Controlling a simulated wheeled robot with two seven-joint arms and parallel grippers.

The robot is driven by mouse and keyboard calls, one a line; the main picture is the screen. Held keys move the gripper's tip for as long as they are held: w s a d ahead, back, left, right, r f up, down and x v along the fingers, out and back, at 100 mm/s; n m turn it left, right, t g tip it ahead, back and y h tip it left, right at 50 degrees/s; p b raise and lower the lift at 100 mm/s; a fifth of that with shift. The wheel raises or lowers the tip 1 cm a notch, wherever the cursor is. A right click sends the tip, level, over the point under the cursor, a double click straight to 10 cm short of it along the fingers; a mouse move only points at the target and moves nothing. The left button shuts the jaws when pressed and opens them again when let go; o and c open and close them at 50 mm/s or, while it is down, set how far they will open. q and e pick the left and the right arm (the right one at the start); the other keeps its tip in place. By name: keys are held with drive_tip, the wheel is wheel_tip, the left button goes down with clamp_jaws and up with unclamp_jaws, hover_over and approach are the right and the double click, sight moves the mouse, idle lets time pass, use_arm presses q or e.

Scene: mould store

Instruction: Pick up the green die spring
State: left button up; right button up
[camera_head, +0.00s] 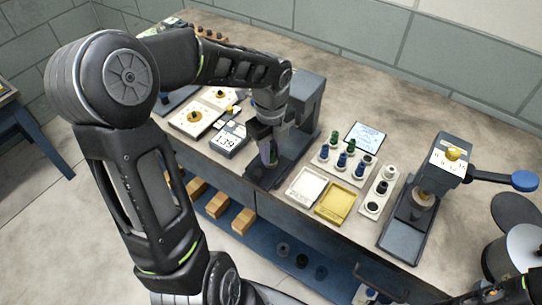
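My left gripper (268,150) points down over the dark base of a press at the middle of the bench. A small green piece, which looks like a green die spring (273,158), shows between its fingertips; the fingers appear shut on it and partly hide it. Two more green springs (351,145) stand in a pale rack (322,163) to the right, beside blue ones (342,160). At the bottom right corner, dark parts of my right arm show. Its gripper (490,297) is cut off and dark there, so its fingers cannot be made out.
A white tray (306,178) and a yellow tray (334,215) lie in front of the rack. A narrow pale holder (372,207) stands to their right. A second press (405,232) with a blue-knobbed lever stands further right. A display unit (229,141) lies left of my gripper.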

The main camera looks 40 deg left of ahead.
sight(272, 150)
use_arm(q)
clamp_jaws()
idle(0.3)
wheel_tip(272, 150, up, 10)
drive_tip(key=shift+b, duration=0.55)
idle(0.5)
wheel_tip(272, 150, up, 3)
drive_tip(key=p, duration=0.3)
drive_tip(key=shift+w, duration=0.1)
idle(0.4)
